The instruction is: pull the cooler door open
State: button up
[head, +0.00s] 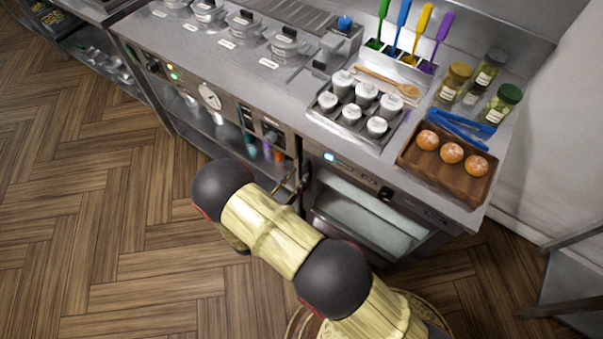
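The cooler door (368,221) is on the front of the unit under the right end of the counter. It has a dark frame and a pale window, and it looks shut. A small display and a dark knob sit on the panel above it. My arm reaches in from the bottom right and covers part of the door's lower left. My gripper (296,187) is at the door's left edge, near a dark upright part that looks like the handle. The gripper is small and partly hidden by my arm, so I cannot tell whether its fingers touch or hold the handle.
The counter above holds a wooden tray (447,182) with three round buns, blue tongs (462,128), jars, a rack of white-lidded containers (348,126) and several lidded pots. An open shelf (215,130) lies left of the cooler. The wooden floor (90,220) in front is clear.

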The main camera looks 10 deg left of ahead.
jog(key=shift+x, duration=1.4)
jog(key=shift+c, duration=0.8)
grip_shut()
